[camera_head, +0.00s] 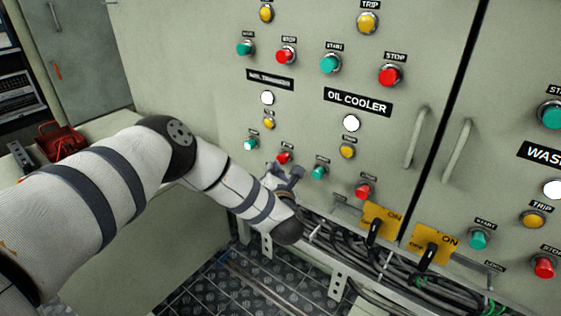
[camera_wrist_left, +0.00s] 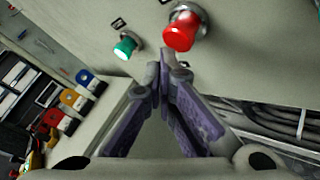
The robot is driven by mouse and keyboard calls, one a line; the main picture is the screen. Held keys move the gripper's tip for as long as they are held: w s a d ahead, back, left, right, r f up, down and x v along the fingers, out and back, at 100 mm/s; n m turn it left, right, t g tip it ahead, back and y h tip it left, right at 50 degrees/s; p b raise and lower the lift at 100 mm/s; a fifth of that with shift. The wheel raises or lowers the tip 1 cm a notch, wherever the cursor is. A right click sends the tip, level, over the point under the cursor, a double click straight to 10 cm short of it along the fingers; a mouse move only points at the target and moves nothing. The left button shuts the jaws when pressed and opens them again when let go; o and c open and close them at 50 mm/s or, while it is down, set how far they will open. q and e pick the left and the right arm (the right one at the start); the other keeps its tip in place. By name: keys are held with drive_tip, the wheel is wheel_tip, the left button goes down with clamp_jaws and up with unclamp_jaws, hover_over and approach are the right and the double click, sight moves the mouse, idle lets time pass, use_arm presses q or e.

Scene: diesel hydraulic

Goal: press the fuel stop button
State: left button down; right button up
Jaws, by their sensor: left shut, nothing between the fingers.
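A red button (camera_head: 284,158) sits on the pale grey panel in the column under a blurred label (camera_head: 270,80). I take it for the fuel stop button, though its own label is not readable. My left gripper (camera_head: 291,171) is just below and to the right of it in the head view, partly hidden by my wrist. In the left wrist view the red button (camera_wrist_left: 182,31) lies just beyond the fingertips (camera_wrist_left: 170,62), which are shut and empty. I cannot tell whether they touch it. My right gripper is not in view.
A green button (camera_head: 250,145) is left of the red one. The oil cooler column has a green button (camera_head: 318,173) and a red button (camera_head: 363,190) to the right. Cables (camera_head: 345,247) and yellow switch plates (camera_head: 380,219) are below right.

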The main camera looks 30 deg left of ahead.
use_arm(q)
drive_tip(key=shift+w+b, duration=0.45)
drive_tip(key=shift+w, duration=0.2)
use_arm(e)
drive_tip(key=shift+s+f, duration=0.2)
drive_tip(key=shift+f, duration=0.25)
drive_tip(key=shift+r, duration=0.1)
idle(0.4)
use_arm(q)
drive_tip(key=shift+s+p, duration=0.8)
drive_tip(key=shift+s, duration=0.15)
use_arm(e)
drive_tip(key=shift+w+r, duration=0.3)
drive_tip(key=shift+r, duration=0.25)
